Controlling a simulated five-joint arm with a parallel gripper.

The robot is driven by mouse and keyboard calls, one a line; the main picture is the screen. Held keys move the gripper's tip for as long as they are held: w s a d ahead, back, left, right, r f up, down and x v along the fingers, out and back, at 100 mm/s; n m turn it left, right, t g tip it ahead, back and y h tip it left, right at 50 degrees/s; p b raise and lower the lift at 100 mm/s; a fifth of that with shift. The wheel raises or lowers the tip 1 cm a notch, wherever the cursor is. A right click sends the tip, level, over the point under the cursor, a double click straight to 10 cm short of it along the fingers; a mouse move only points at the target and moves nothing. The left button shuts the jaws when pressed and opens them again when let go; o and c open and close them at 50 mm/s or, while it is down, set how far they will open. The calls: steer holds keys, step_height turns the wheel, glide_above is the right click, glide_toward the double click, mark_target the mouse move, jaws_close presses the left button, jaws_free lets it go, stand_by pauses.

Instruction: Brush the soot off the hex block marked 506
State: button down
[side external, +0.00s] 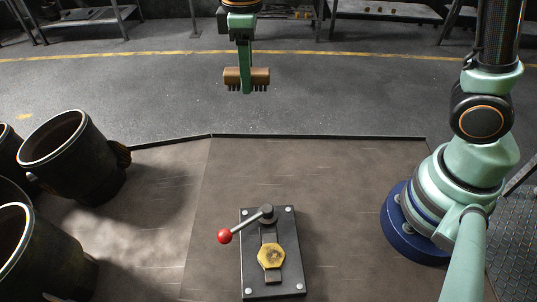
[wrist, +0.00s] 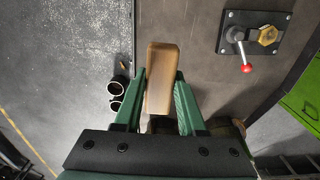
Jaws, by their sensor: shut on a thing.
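My gripper (side external: 246,80) is shut on a brush with a brown wooden back (side external: 232,77) and dark bristles pointing down. It holds the brush in the air, above and beyond the far edge of the worktable in the side view. In the wrist view the brush (wrist: 161,80) sits between the green fingers of my gripper (wrist: 160,95). The yellowish hex block (side external: 271,257) lies on a dark plate fixture (side external: 289,234) near the front; dark smudges show on its top. Its marking is too small to read. It also shows in the wrist view (wrist: 267,35), well away from the brush.
A lever with a red knob (side external: 225,236) stands on the fixture beside the hex block. Several dark cylindrical containers (side external: 72,165) stand at the left. The brown table surface (side external: 330,170) is clear around the fixture. A green panel (wrist: 302,100) shows at the right in the wrist view.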

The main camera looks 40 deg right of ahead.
steer(key=s+a+f+n, duration=0.4)
steer(key=s+a+f, duration=0.1)
steer(key=s+a, duration=0.45)
steer(key=n, duration=0.5)
glide_toward(264, 262)
steer(key=shift+w+d+f, duration=0.2)
steer(key=shift+d+f, duration=0.6)
steer(key=shift+d, duration=0.1)
steer(key=shift+s+f, duration=0.2)
steer(key=shift+f, duration=1.85)
steer(key=shift+f, duration=0.5)
steer(key=shift+a, duration=0.1)
steer(key=shift+a, duration=0.85)
steer(key=shift+r, duration=0.1)
